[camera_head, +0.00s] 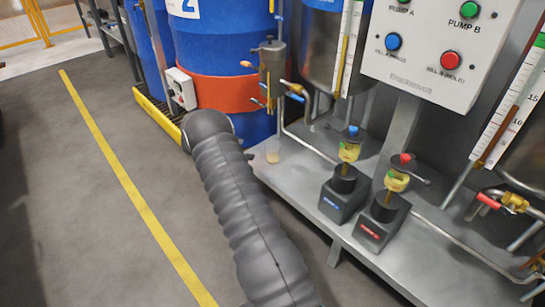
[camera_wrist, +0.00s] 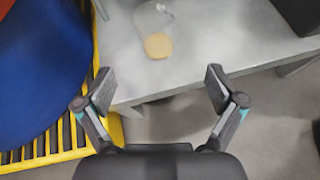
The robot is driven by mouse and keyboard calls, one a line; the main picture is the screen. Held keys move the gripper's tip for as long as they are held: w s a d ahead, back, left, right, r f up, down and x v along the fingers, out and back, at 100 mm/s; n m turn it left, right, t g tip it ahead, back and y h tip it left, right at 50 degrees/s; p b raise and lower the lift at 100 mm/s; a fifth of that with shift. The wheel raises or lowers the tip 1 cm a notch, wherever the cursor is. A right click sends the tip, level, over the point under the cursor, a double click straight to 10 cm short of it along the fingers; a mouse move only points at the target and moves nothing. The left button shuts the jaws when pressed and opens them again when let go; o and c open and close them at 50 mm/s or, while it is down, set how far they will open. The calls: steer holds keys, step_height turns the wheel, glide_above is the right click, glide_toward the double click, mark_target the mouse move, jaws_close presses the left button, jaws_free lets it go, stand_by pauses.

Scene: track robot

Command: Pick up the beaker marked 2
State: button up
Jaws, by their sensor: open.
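A small clear beaker (camera_head: 273,155) with a little tan content stands on the grey metal bench, near its left end. It also shows in the wrist view (camera_wrist: 155,22), near the bench edge; no number can be read on it. My gripper (camera_wrist: 158,88) is open and empty. Its fingers are spread wide on either side of the beaker's line, with the beaker ahead and apart from them.
The bench (camera_head: 405,245) carries two black pumps, a blue-marked one (camera_head: 343,194) and a red-marked one (camera_head: 382,222). A blue barrel (camera_head: 220,45) marked 2 stands on a yellow grated pallet (camera_wrist: 45,145) at left. A metal sampling cylinder (camera_head: 271,70) and pipes hang above the beaker.

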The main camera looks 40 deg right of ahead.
mark_target(273, 154)
steer(key=shift+n, duration=0.4)
steer(key=x, duration=0.3)
steer(key=f+x, duration=0.1)
steer(key=x, duration=0.6)
steer(key=shift+w+a+f, duration=0.1)
steer(key=shift+w+f, duration=0.2)
steer(key=shift+f, duration=0.2)
steer(key=shift+x, duration=2.65)
steer(key=shift+w+a+f, duration=0.1)
steer(key=shift+a, duration=0.05)
steer(key=c, duration=1.4)
